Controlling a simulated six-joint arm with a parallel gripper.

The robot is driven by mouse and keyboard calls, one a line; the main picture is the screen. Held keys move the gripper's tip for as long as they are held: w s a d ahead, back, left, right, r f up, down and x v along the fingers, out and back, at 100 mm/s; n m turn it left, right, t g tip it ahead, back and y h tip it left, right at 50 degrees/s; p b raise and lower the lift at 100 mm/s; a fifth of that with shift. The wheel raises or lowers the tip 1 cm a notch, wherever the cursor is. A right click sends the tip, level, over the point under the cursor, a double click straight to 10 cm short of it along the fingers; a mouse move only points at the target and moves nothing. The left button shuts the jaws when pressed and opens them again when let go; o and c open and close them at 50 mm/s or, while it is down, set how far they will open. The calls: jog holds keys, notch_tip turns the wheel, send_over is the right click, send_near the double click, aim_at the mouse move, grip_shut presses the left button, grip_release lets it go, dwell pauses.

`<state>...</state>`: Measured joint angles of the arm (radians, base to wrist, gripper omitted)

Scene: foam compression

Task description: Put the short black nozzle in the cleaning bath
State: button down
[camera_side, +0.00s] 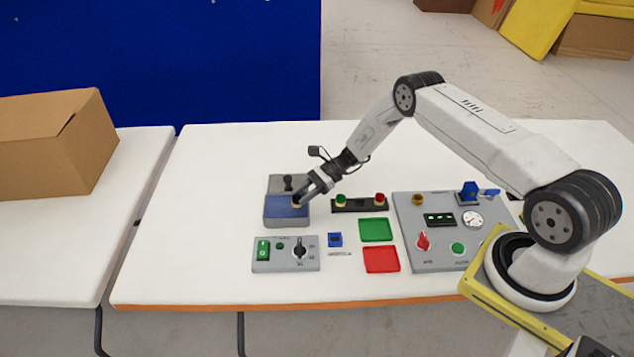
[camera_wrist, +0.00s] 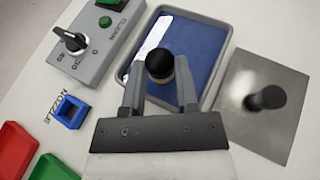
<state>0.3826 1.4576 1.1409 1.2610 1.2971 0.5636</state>
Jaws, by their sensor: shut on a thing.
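The short black nozzle (camera_wrist: 159,66), with a brass-coloured band, is between the fingers of my gripper (camera_wrist: 160,85), which is shut on it. The cleaning bath (camera_wrist: 222,42) is a grey tray with blue inside, and the nozzle is over its blue area in the wrist view. In the side view my gripper (camera_side: 302,199) points down at the bath (camera_side: 286,222). Whether the nozzle touches the bath floor I cannot tell. The fingers partly hide the nozzle in the side view.
A grey metal plate (camera_wrist: 238,88) with an upright black piece (camera_wrist: 265,99) adjoins the bath. A grey control box (camera_side: 285,265) with a dial, a small blue socket (camera_side: 335,240), and green (camera_side: 375,230) and red (camera_side: 381,259) trays lie nearby.

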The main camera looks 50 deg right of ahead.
jog(key=shift+f, duration=0.85)
jog(key=shift+f, duration=0.15)
jog(key=shift+c, duration=1.8)
grip_release()
jog(key=v, duration=1.2)
jog(key=shift+r, duration=0.25)
